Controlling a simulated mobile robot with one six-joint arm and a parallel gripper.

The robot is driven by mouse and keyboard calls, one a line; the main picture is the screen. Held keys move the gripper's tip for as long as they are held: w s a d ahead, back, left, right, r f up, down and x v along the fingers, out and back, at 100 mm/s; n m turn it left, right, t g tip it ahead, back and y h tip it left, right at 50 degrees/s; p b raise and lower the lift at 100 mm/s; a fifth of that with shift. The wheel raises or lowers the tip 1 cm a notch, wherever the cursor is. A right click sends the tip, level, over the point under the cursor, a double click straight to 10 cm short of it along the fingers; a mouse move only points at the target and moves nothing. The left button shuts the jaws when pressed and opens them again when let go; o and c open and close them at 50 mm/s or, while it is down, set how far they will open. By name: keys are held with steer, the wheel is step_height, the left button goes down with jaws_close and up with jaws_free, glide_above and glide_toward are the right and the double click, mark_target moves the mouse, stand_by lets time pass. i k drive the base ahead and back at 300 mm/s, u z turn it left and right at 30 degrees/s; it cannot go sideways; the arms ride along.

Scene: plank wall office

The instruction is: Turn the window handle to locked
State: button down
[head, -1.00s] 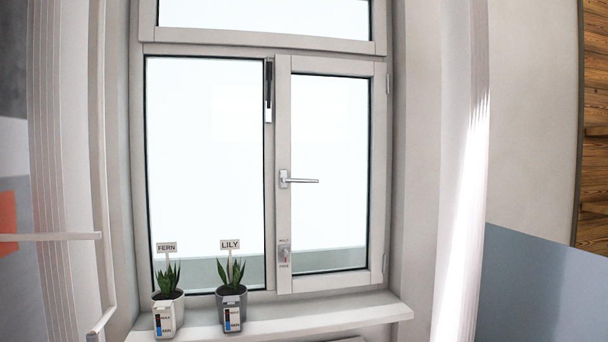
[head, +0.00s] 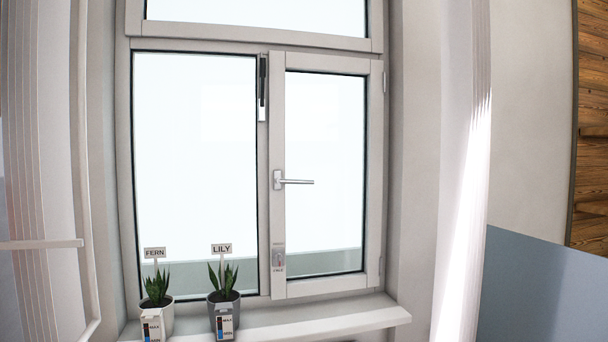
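The window handle (head: 294,181) is on the left side of the right-hand sash (head: 279,130). Its lever points horizontally to the right. A small lock plate (head: 278,256) with a knob and tiny lettering sits lower on the same sash frame; the lettering is too small to read with certainty. The sash looks closed against its frame. My gripper is not in view.
Two potted plants, labelled FERN (head: 155,253) and LILY (head: 221,249), stand on the left of the sill (head: 345,322). The sill's right part is clear. A pale rail (head: 40,244) is at the left, a blue-grey panel (head: 540,290) at lower right.

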mark_target(279, 180)
steer(key=u, duration=0.05)
steer(key=i, duration=1.65)
steer(key=z, duration=0.1)
